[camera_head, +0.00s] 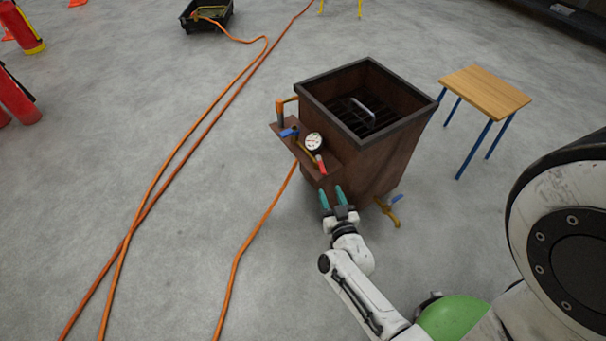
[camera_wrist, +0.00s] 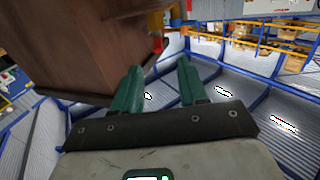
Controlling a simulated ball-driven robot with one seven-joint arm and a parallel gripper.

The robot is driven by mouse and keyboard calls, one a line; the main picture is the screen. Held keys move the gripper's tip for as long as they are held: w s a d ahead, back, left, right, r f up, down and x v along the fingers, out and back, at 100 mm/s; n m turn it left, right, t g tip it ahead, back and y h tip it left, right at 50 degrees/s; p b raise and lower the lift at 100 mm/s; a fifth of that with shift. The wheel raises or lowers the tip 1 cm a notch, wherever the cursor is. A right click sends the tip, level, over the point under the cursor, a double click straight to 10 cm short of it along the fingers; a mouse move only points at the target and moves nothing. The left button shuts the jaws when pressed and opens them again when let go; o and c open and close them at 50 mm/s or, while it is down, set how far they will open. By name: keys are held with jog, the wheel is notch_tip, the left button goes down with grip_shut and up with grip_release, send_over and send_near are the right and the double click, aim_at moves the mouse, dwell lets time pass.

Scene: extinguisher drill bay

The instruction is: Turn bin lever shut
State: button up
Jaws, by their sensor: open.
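The brown, open-topped bin (camera_head: 385,160) stands on the floor in the middle of the head view, and its side fills the upper left of the wrist view (camera_wrist: 80,45). A side shelf carries a blue lever (camera_head: 289,132), a round gauge (camera_head: 314,141) and a red lever (camera_head: 320,163). A low brass valve with a blue handle (camera_head: 397,198) sticks out at the bin's lower right. My gripper (camera_head: 331,193) is open with green fingers, empty, near the bin's front corner just below the red lever. A red part (camera_wrist: 157,44) shows beyond the fingertips in the wrist view.
An orange hose (camera_head: 255,230) runs from the bin across the floor, and other hoses lie to the left. A small wooden table (camera_head: 487,92) with blue legs stands to the right. Red extinguishers (camera_head: 15,98) are at far left.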

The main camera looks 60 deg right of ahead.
aim_at(324, 174)
jog(key=b+x, duration=0.2)
jog(key=x, duration=0.8)
jog(key=shift+d+r+b, duration=0.15)
jog(key=shift+d+b, duration=0.15)
jog(key=shift+b, duration=0.1)
jog(key=shift+c, duration=0.4)
grip_shut()
